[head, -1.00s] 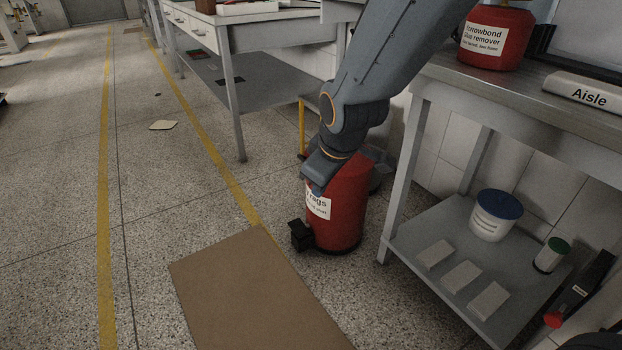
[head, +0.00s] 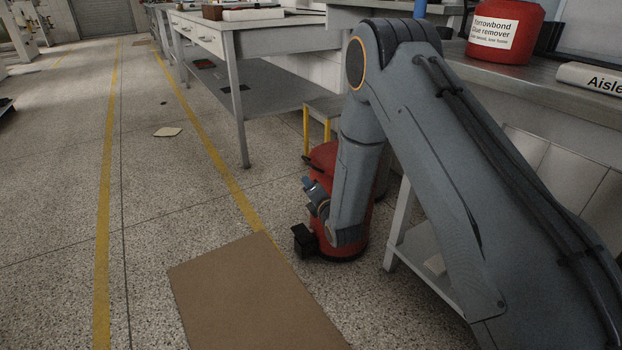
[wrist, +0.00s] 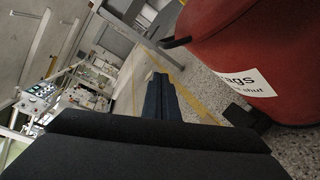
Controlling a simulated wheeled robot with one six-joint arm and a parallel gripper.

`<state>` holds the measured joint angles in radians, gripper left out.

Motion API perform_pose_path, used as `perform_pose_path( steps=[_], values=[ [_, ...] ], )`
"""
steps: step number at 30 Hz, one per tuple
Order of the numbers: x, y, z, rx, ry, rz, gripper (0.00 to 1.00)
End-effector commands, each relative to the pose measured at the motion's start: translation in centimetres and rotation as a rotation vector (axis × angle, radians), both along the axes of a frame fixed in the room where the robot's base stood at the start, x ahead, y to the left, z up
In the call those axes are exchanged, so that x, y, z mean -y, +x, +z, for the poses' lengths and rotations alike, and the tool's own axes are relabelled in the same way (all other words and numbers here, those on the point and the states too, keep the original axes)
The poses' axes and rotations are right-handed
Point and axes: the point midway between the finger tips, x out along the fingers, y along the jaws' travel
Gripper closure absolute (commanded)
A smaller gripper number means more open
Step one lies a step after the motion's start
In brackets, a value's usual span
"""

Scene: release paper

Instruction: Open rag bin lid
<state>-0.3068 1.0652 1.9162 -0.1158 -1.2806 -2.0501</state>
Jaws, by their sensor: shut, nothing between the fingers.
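The red rag bin (head: 351,251) stands on the floor beside the workbench, partly hidden behind my arm. Its red lid (head: 325,153) looks down on top, though my arm covers part of it. The black pedal (head: 303,240) is at its base. In the wrist view the bin (wrist: 250,55) fills the upper right, with its white label, a dark lip (wrist: 176,42) sticking out at its rim, and the pedal (wrist: 246,116). My gripper (head: 308,183) is at the bin's left side, below the lid. Its fingers (wrist: 157,78) are together and empty, apart from the dark lip.
A brown mat (head: 255,295) lies on the floor in front of the bin. A metal workbench (head: 398,225) stands to the right, close to my arm. A stool with yellow legs (head: 327,108) is behind the bin. The floor to the left is open.

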Motion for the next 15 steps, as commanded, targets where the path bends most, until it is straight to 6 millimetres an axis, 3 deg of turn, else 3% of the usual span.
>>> perform_pose_path(
  steps=[1, 6, 15],
  values=[
    [0.2, -0.1, -2.0, 0.066, -0.043, 0.011, 1.00],
    [1.0, -1.0, -5.1, 0.309, -0.183, 0.022, 1.00],
    [1.8, -2.3, -6.7, 0.490, -0.282, 0.003, 1.00]
  ],
)
